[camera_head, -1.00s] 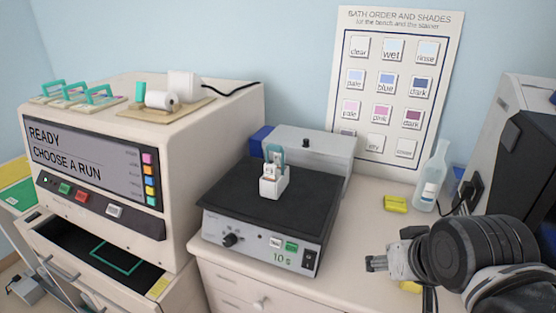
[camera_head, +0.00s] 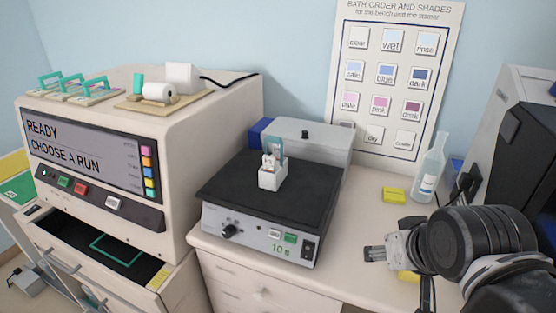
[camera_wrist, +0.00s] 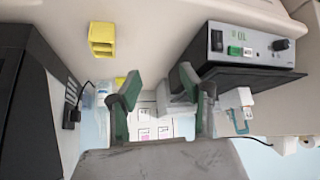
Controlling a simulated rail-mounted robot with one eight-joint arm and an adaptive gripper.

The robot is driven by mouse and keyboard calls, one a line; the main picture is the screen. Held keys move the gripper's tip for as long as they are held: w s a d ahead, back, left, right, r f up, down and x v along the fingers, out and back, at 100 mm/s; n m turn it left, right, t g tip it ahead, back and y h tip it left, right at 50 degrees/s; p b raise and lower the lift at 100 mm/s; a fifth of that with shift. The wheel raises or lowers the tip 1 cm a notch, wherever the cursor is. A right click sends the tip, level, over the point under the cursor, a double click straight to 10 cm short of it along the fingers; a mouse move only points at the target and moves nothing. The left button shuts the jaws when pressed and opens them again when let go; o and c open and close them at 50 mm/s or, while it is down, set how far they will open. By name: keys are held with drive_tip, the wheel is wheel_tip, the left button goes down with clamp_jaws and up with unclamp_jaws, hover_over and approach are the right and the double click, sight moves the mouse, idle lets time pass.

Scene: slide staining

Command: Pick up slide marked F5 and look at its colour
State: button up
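A small white rack (camera_head: 271,181) with a teal handle stands upright on the black top of the bench device. Pale slide tops seem to show in it, but no F5 mark is readable. The rack also shows in the upside-down wrist view (camera_wrist: 232,98), beyond the right finger. My gripper (camera_head: 374,254) is to the right of the device, in front of the bench, well apart from the rack. In the wrist view my gripper (camera_wrist: 158,92) has its two green-padded fingers spread, with nothing between them.
The stainer (camera_head: 100,165) reads "READY CHOOSE A RUN"; its drawer (camera_head: 105,250) is open. The black-topped device (camera_head: 225,188) reads 10 s. A shade chart (camera_head: 392,90) hangs behind. A yellow block (camera_head: 393,195) and a bottle (camera_head: 428,170) stand at right.

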drive_tip(key=shift+o, duration=1)
